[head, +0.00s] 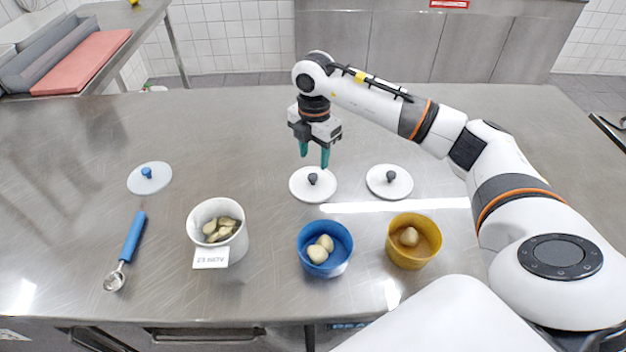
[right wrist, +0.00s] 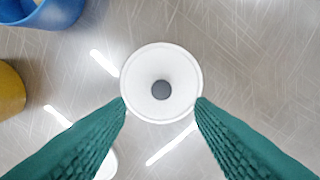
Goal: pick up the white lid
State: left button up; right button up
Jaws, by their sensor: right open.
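A white lid (head: 300,190) with a dark round knob lies flat on the steel table, behind the blue bowl. A second white lid (head: 378,188) with a dark knob lies to its right. A paler bluish lid (head: 158,184) with a blue knob lies at the left. My right gripper (head: 314,160) is open and empty, its green fingers pointing down just above the middle lid. In the right wrist view, that lid (right wrist: 162,61) and its knob show between the open fingertips (right wrist: 161,104); contact cannot be told. My left gripper is not in view.
A blue-handled scoop (head: 132,238) lies left. The table behind the lids is clear.

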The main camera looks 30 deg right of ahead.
aim_at(313, 176)
notch_tip(313, 176, down, 6)
jog(key=shift+a+r+p, duration=0.1)
jog(key=shift+r+p, duration=0.1)
jog(key=shift+p, duration=0.85)
jog(key=shift+f, duration=0.3)
jog(key=c, duration=1)
